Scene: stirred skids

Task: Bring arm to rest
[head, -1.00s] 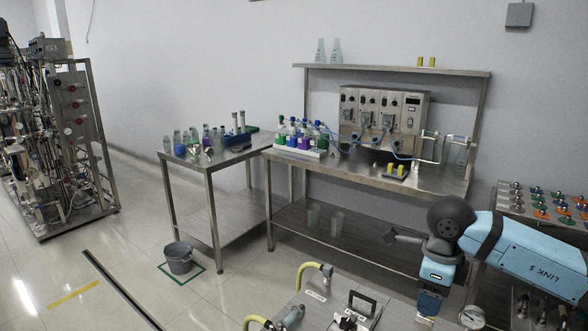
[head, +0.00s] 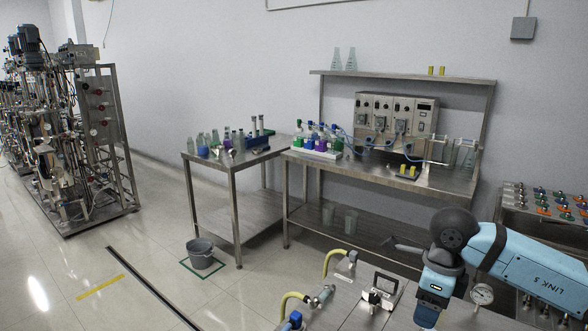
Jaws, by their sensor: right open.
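My right arm comes in from the right edge in the head view, with a light-blue link and a dark round joint. My left arm and gripper are not in view.
A steel skid top with a black handle (head: 388,284), yellow hoses (head: 333,258) and a gauge (head: 482,294) lies below my arm. A side table (head: 236,163) holds bottles. A grey bucket (head: 200,253) stands on the floor. Floor at left is clear up to the pipe rack (head: 98,140).

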